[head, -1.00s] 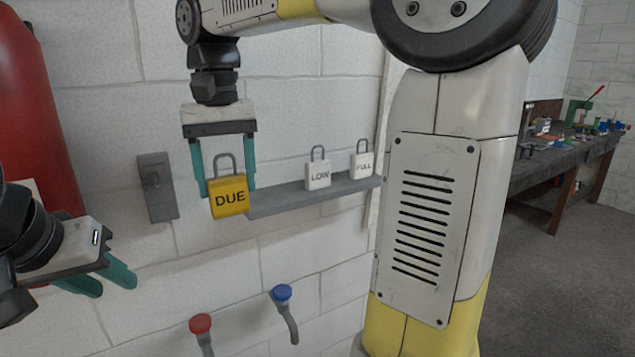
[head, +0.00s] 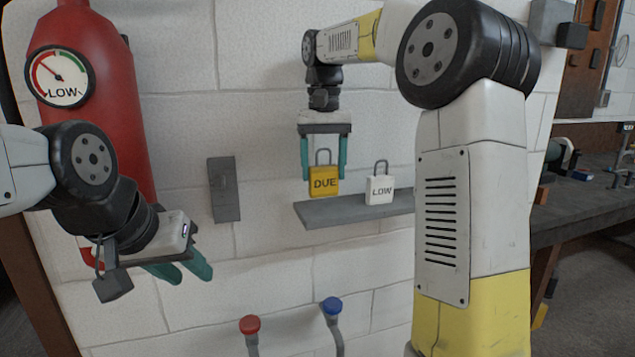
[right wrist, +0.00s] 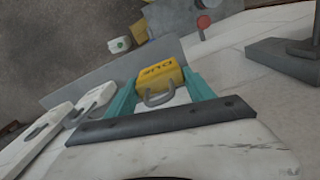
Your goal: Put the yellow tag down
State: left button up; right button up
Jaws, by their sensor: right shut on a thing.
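The yellow tag (head: 324,183), padlock-shaped and marked DUE, is upright between the teal fingers of my right gripper (head: 323,170). It also shows between the fingers in the right wrist view (right wrist: 159,76). The gripper is shut on its sides. The tag is at the left end of the grey wall shelf (head: 352,212), with its bottom close to the shelf top; I cannot tell whether they touch. A white tag (head: 380,188) marked LOW stands on the shelf to its right. My left gripper (head: 182,270) is open and empty at the left, before the red cylinder.
The red cylinder (head: 85,30) has a gauge (head: 59,77) marked LOW. A grey padlock-like piece (head: 113,286) hangs beside my left gripper. A grey plate (head: 224,190) is on the wall. Red (head: 250,324) and blue (head: 332,306) knobs are below the shelf. A workbench (head: 590,202) is at right.

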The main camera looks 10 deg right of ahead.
aim_at(325, 182)
jog(key=shift+w+d, duration=0.15)
jog(key=shift+w, duration=0.15)
jog(key=shift+w+d+f, duration=0.15)
jog(key=shift+f, duration=1.65)
jog(key=o, duration=1.4)
jog(key=shift+f, duration=0.15)
jog(key=shift+r, duration=6.2)
